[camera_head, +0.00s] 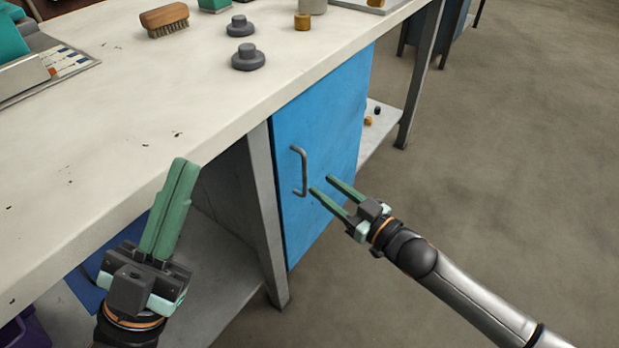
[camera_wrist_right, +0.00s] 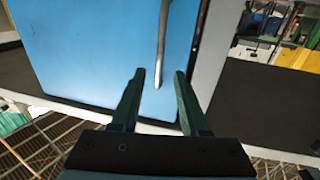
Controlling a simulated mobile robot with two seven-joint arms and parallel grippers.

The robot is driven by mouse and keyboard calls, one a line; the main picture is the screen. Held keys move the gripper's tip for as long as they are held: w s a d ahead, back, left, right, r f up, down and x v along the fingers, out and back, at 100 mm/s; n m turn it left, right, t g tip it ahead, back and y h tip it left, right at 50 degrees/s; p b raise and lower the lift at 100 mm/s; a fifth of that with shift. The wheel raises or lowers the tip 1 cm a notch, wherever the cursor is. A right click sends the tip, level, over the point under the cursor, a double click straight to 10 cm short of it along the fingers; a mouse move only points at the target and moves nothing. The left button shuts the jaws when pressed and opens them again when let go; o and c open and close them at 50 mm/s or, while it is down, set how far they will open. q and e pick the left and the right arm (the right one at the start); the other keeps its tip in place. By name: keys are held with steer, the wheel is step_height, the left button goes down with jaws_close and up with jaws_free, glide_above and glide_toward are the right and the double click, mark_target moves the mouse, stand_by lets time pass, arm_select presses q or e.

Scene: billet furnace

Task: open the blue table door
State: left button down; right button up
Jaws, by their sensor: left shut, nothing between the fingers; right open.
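The blue table door (camera_head: 322,140) is closed under the table top, with a grey bar handle (camera_head: 300,171) standing upright near its left edge. In the right wrist view the blue door (camera_wrist_right: 95,45) fills the upper left, and the handle (camera_wrist_right: 162,45) comes down above and between the fingers. My right gripper (camera_head: 322,185) is open in front of the door, its fingertips close to the handle's lower end; no contact can be made out. My left gripper (camera_head: 182,165) is shut and empty, left of the door beside the table's front edge.
The white table top (camera_head: 120,120) carries a brush (camera_head: 165,19), two dark grey knobbed pieces (camera_head: 248,58) and a small orange-brown piece (camera_head: 302,22). A grey table leg (camera_head: 268,215) stands just left of the door. The floor (camera_head: 480,170) to the right is clear.

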mark_target(306, 173)
steer(key=b+x, duration=0.1)
steer(key=x, duration=0.5)
steer(key=shift+d, duration=0.1)
steer(key=shift+c, duration=0.2)
jaws_close()
stand_by(1.1)
